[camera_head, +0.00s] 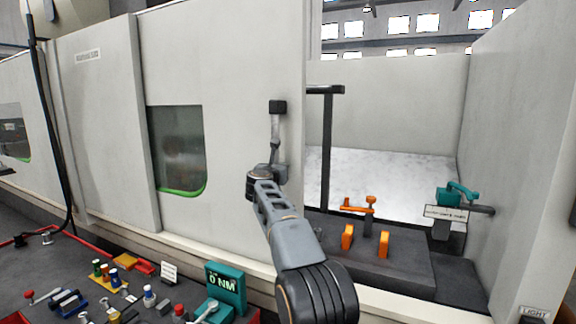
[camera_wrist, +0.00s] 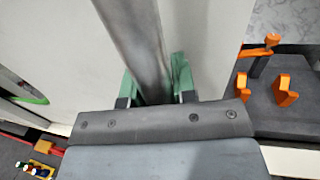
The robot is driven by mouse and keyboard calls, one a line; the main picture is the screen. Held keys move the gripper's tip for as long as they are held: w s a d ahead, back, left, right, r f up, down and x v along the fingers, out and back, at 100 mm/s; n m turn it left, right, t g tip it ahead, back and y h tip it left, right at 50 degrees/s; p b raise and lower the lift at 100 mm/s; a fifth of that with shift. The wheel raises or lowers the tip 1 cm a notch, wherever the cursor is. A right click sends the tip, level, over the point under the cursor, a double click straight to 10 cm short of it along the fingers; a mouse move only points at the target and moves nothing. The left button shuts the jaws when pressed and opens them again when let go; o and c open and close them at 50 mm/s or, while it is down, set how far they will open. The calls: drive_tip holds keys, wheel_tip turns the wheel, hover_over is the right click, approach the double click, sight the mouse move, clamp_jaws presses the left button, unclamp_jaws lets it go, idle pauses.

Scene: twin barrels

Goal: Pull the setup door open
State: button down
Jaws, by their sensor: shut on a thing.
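The setup door (camera_head: 225,60) is a large pale sliding panel with a dark, green-edged window (camera_head: 177,150). It stands partly open, with a wide opening to the right of its edge. Its handle (camera_head: 276,126) is an upright grey bar with a black upper mount, near the door's right edge. My gripper (camera_head: 271,166) is at the lower part of the handle. In the wrist view my gripper (camera_wrist: 157,88) has its green fingers on both sides of the grey handle bar (camera_wrist: 133,35), shut on it. The handle's lower end is hidden by my gripper.
Inside the opening, a dark fixture block (camera_head: 400,265) carries orange clamps (camera_head: 384,244). A teal device (camera_head: 447,196) with a label is at the right. A tool bench with a red edge (camera_head: 90,240), small tools and a teal "0 NM" display (camera_head: 226,281) lies lower left.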

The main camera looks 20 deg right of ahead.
drive_tip(key=shift+w+a+r, duration=0.1)
drive_tip(key=shift+w+a, duration=0.1)
idle(0.3)
drive_tip(key=c, duration=0.9)
unclamp_jaws()
drive_tip(key=shift+c, duration=0.2)
drive_tip(key=b+v, duration=0.5)
drive_tip(key=v, duration=0.9)
drive_tip(key=shift+b, duration=0.35)
drive_tip(key=shift+w, duration=0.1)
